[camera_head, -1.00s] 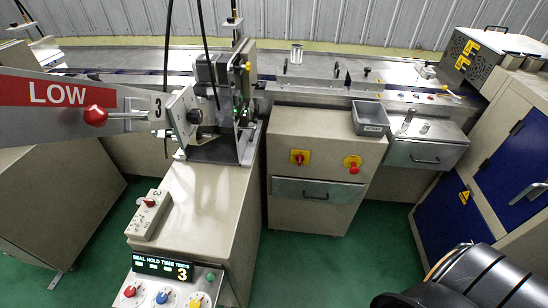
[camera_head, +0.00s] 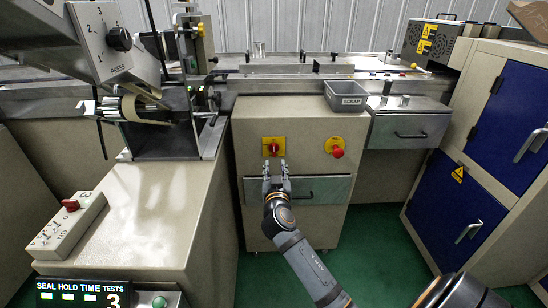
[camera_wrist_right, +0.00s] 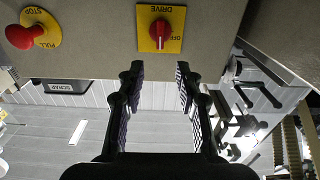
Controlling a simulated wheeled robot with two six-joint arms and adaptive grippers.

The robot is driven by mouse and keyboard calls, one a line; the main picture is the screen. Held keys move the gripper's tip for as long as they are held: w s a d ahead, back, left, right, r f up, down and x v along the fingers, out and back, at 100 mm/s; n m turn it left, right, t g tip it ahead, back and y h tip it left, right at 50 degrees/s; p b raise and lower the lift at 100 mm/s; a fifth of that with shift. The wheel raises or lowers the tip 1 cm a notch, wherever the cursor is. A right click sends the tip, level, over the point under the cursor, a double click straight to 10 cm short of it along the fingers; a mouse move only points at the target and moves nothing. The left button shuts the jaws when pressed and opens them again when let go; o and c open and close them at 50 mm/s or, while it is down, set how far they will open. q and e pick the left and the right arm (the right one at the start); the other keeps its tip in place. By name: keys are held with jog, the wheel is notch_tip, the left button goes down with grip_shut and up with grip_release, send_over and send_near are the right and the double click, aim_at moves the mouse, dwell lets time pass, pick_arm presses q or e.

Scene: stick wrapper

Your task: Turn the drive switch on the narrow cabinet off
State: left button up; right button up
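The narrow cabinet (camera_head: 246,208) is beige and stands in the middle of the head view. Its drive switch (camera_head: 273,147) is a red knob on a yellow plate on the upper front. In the right wrist view the drive switch (camera_wrist_right: 159,30) shows close up, with DRIVE and OFF lettering; I cannot tell its set position for certain. My right gripper (camera_head: 276,166) is open and empty just below the switch. In the wrist view its two fingertips (camera_wrist_right: 160,68) stand apart, short of the knob and roughly in line with it. My left gripper is not in view.
A red stop button (camera_head: 337,152) on a yellow plate sits right of the switch. A drawer handle (camera_head: 309,195) lies below. A grey scrap bin (camera_head: 347,96) sits on the cabinet's top right corner. A control box (camera_head: 66,226) stands at left. Green floor is free at right.

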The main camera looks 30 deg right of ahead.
aim_at(274, 149)
jog(key=x, duration=1)
jog(key=shift+f, duration=0.1)
grip_shut()
